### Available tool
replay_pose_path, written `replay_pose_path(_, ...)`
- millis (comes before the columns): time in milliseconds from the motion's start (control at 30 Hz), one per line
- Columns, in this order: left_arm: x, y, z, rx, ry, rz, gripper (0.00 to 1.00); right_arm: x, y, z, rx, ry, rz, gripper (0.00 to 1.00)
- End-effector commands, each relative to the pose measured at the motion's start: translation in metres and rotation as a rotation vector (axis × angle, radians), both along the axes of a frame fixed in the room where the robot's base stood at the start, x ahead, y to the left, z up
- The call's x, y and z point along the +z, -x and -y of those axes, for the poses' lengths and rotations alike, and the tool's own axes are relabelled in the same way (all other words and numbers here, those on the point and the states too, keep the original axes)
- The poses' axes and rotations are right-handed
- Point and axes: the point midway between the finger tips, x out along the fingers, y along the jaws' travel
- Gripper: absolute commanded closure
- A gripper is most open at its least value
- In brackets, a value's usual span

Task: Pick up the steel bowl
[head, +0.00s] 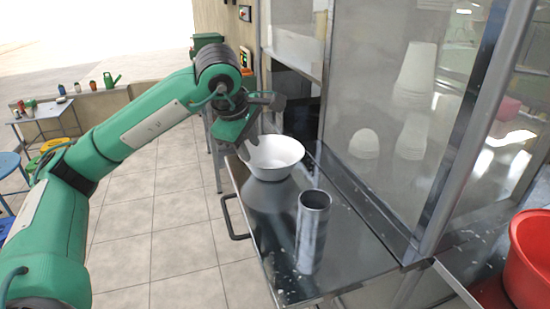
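A whitish, shiny bowl (273,160), the one that best fits the steel bowl, sits upright on the metal counter (352,262) near its back left edge. My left gripper (247,150) points down at the bowl's left rim. Its fingertips are small and partly merge with the rim, so I cannot tell whether they touch it or how far apart they are. My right gripper is out of view.
A tall steel cylinder (312,235) stands on the counter in front of the bowl. A glass-panelled cabinet (380,100) borders the counter on the right. A red tub (532,262) is at the far right. Tiled floor (170,220) lies open to the left.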

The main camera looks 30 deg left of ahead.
Motion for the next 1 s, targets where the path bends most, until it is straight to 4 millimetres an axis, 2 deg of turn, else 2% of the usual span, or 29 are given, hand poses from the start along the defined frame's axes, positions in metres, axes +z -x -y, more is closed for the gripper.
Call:
replay_pose_path(100, -0.025, -0.010, -0.001, 0.000, 0.000, -0.007, 0.70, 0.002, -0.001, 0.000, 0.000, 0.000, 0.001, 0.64)
replay_pose_path(300, -0.052, -0.023, -0.002, 0.001, 0.001, -0.004, 0.70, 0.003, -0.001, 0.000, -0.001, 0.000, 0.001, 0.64)
replay_pose_path(533, -0.067, -0.030, -0.004, 0.000, 0.000, -0.003, 0.70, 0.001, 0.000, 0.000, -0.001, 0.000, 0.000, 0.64)
replay_pose_path(800, -0.101, -0.045, -0.007, 0.000, 0.000, -0.004, 0.70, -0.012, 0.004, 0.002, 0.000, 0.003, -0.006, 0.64)
replay_pose_path(1000, -0.105, -0.048, -0.007, 0.000, 0.001, -0.001, 0.70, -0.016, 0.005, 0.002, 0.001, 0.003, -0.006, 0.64)
